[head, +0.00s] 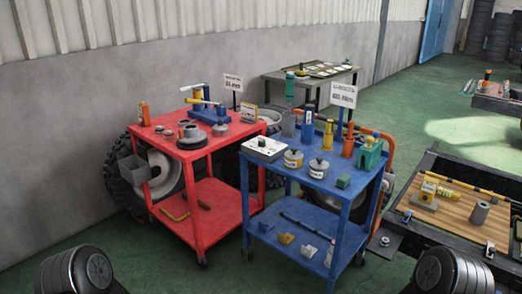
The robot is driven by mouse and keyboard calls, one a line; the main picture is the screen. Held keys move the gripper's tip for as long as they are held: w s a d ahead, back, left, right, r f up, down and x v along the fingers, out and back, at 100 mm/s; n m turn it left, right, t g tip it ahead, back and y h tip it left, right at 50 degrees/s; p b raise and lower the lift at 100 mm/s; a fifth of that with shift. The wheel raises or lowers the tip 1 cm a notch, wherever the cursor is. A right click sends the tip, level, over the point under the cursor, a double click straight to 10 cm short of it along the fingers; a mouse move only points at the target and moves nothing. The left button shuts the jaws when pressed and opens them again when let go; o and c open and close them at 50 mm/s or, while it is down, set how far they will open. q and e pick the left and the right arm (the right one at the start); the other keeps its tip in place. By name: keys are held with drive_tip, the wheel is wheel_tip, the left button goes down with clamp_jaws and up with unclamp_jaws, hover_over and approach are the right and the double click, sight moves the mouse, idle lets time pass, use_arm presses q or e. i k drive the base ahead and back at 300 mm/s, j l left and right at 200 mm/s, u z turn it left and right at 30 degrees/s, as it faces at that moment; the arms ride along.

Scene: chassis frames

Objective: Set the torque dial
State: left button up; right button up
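A white box (266,152) with a dark round knob (262,141) on its top sits at the left corner of the blue cart's top shelf. It may be the torque dial, but it is too small to read any marks or setting. Nothing is touching it. Neither of my grippers is in view; only dark rounded parts of my arms show at the bottom left and bottom right, well short of the carts.
A red cart (208,150) stands left, with wheels behind. A wooden-topped bench (452,209) is right. Green floor is clear in front.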

sight(261, 142)
drive_tip(key=i+z, duration=0.1)
drive_tip(key=z, duration=0.65)
drive_tip(key=i+j+z, duration=0.25)
drive_tip(key=j+z, duration=0.3)
drive_tip(key=j, duration=0.2)
drive_tip(key=i+j+z, duration=0.25)
drive_tip(key=j, duration=0.15)
drive_tip(key=j+z, duration=0.3)
drive_tip(key=i+j, duration=0.1)
drive_tip(key=j, duration=1.1)
drive_tip(key=i+j+z, duration=0.15)
drive_tip(key=j, duration=1.1)
